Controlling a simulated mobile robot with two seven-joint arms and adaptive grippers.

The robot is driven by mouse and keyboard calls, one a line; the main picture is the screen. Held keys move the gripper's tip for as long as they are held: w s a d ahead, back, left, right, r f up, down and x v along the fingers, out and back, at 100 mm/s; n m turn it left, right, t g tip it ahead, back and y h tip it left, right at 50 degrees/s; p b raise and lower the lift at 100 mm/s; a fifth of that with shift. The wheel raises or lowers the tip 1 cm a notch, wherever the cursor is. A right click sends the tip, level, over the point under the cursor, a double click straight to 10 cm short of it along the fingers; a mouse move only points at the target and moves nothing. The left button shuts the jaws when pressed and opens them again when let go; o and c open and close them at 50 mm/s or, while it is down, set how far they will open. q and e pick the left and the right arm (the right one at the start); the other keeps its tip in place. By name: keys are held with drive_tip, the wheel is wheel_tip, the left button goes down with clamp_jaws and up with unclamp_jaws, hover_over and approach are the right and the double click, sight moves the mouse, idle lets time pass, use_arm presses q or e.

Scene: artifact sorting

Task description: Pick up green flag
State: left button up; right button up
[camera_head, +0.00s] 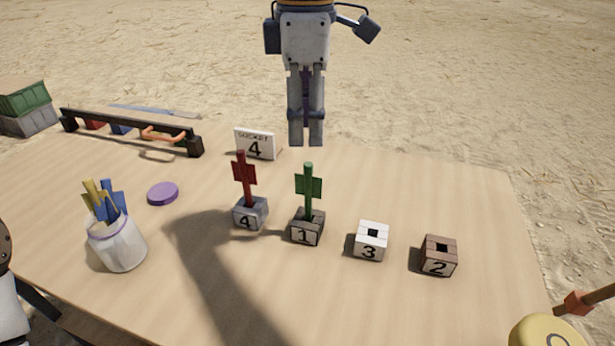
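The green flag (309,188) stands upright in the dark block marked 1 (306,235), near the middle of the table. My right gripper (306,143) hangs at the top centre, fingers pointing down. In the picture it is directly above the green flag and apart from it. Its two fingers look close together with a narrow dark gap, and nothing shows held between them. From this angle I cannot tell whether it is open or shut. My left gripper is not in view.
A red flag (244,172) in the grey block marked 4 (251,215) stands just left. Empty blocks marked 3 (370,251) and 2 (438,267) are right. A white jar (118,250), purple disc (163,194), socket sign (255,144) and dark rack (135,132) occupy the left and back.

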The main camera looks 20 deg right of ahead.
sight(308, 174)
drive_tip(key=f, duration=0.3)
drive_tip(key=s+f, duration=0.1)
drive_tip(key=f, duration=0.6)
drive_tip(key=shift+s+f, duration=0.2)
drive_tip(key=shift+s, duration=0.2)
drive_tip(key=shift+w+f, duration=0.1)
drive_tip(key=shift+f, duration=0.15)
clamp_jaws()
